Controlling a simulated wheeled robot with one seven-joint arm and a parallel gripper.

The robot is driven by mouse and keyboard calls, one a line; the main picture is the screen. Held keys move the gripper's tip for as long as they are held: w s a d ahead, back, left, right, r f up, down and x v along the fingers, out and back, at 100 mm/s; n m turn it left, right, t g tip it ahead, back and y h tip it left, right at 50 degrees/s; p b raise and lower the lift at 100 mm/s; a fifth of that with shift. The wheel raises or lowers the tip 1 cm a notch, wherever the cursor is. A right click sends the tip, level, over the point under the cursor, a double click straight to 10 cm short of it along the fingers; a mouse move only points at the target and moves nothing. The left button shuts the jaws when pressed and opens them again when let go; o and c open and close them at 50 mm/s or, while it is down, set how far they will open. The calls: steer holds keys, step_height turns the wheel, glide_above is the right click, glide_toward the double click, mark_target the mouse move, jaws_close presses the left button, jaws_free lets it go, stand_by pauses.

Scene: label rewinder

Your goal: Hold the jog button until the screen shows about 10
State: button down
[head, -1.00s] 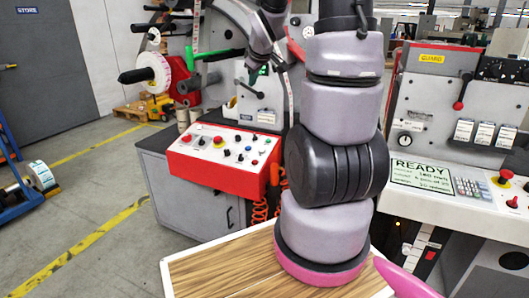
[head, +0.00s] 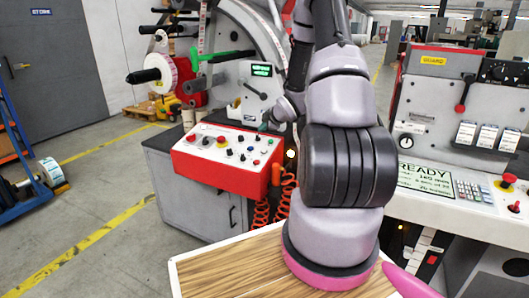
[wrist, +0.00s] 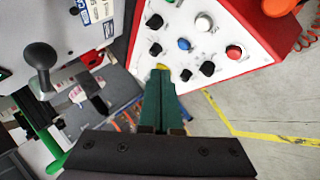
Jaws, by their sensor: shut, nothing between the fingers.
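The control box (head: 222,176) is red with a pale top that holds several buttons and knobs. In the wrist view it shows a white button (wrist: 203,22), a blue button (wrist: 184,44), a red button (wrist: 234,51) and black knobs. No label tells which is the jog button. My gripper (head: 264,127) is shut and empty over the back right edge of the box. In the wrist view its green fingers (wrist: 161,78) overlap the panel's edge, with a small yellow patch at the tips; contact is unclear.
A larger screen (head: 424,179) on the machine at right reads READY. A black-knobbed lever (wrist: 40,62) and a green handle (wrist: 57,160) stand left of the fingers in the wrist view. Orange coiled cables (head: 262,212) hang beside the box. A wooden tabletop (head: 225,268) is in front.

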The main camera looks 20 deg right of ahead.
mark_target(264, 151)
steer(key=shift+w+d+f, duration=0.25)
steer(key=shift+d+f, duration=0.05)
steer(key=shift+f, duration=1.1)
steer(key=shift+w+d+f, duration=0.25)
steer(key=shift+d+f, duration=0.1)
steer(key=shift+f, duration=1.1)
steer(key=shift+w+d+f, duration=0.25)
steer(key=shift+d+f, duration=0.05)
steer(key=shift+f, duration=1.1)
steer(key=shift+d+f, duration=0.1)
steer(key=shift+f, duration=0.3)
